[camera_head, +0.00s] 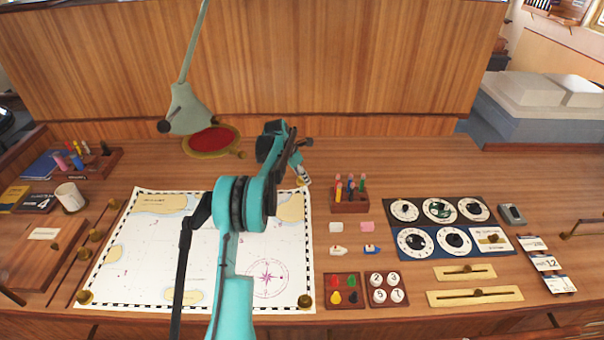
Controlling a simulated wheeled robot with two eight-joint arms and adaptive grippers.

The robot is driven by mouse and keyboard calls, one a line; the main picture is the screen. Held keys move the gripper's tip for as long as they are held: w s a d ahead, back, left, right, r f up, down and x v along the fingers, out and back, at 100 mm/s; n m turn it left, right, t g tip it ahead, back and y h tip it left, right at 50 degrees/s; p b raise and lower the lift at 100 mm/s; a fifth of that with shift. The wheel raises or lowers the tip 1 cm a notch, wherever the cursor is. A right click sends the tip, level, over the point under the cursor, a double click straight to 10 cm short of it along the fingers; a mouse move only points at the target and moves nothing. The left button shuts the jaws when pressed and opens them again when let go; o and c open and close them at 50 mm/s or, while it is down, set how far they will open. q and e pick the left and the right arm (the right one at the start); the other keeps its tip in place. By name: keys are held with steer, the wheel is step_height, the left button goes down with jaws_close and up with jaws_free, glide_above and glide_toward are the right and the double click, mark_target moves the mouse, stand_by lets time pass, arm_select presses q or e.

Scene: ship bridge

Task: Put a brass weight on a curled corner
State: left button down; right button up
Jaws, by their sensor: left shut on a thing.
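A white nautical chart (190,255) lies flat on the wooden desk. A brass weight (85,297) sits on its near left corner and another brass weight (305,300) on its near right corner. My left gripper (298,170) is over the chart's far right corner, seemingly shut on a brass weight (300,182); the arm partly hides the fingers, and contact between weight and chart cannot be told. More brass weights (95,234) stand in a row left of the chart. The chart's far left corner has no weight on it. My right gripper is not in view.
A lamp (190,112) stands behind the chart beside a round red brass-rimmed piece (211,142). A pen holder (350,200), small boats (338,252), a dial panel (440,225) and brass sliders (475,295) stand to the right. A white mug (70,196) is at left.

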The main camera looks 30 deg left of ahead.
arm_select(q)
steer(key=shift+f+b, duration=0.3)
steer(key=shift+f, duration=0.15)
steer(key=shift+f+b, duration=1.2)
steer(key=shift+f, duration=1.3)
steer(key=shift+f+b, duration=0.35)
steer(key=c, duration=0.9)
jaws_free()
steer(key=shift+s, duration=0.1)
